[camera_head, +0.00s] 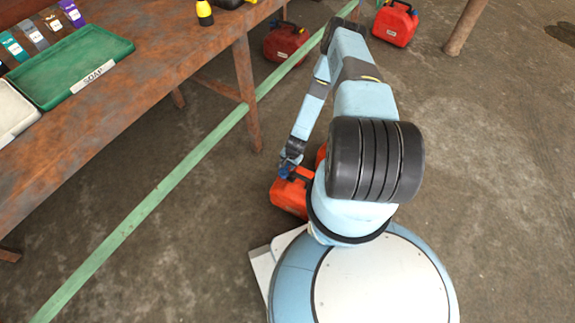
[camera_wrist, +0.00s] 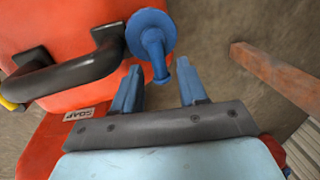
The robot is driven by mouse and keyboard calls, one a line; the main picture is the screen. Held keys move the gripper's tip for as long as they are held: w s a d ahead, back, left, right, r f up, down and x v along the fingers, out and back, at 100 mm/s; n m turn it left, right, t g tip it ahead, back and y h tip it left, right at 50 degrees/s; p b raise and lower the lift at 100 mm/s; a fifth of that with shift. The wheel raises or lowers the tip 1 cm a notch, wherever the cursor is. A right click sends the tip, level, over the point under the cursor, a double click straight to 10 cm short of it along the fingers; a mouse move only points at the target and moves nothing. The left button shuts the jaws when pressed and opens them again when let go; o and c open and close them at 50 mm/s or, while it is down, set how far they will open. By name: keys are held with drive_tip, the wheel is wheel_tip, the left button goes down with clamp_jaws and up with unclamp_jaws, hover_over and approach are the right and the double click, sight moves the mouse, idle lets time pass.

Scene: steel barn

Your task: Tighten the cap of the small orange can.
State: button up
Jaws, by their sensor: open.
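An orange can (camera_head: 289,197) stands on the floor beside my base, partly hidden by my arm. In the wrist view the orange can (camera_wrist: 75,22) fills the upper left, with a black handle (camera_wrist: 75,72). Its blue cap (camera_wrist: 150,32) is a round disc with a stem pointing toward my gripper. My gripper (camera_wrist: 160,67) is open, its two blue fingers on either side of the stem's end. I cannot tell whether they touch it. In the head view my gripper (camera_head: 289,167) is at the can's top.
Red cans stand under the table (camera_head: 286,42) and at the top right (camera_head: 396,22). The rusty table (camera_head: 130,110) holds a green tray (camera_head: 75,62) and bottles.

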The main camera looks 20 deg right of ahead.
drive_tip(key=shift+r, duration=0.1)
wheel_tip(320, 180, up, 13)
drive_tip(key=s+d, duration=0.1)
drive_tip(key=s, duration=0.1)
drive_tip(key=shift+d, duration=0.3)
drive_tip(key=shift+r, duration=0.15)
idle(0.4)
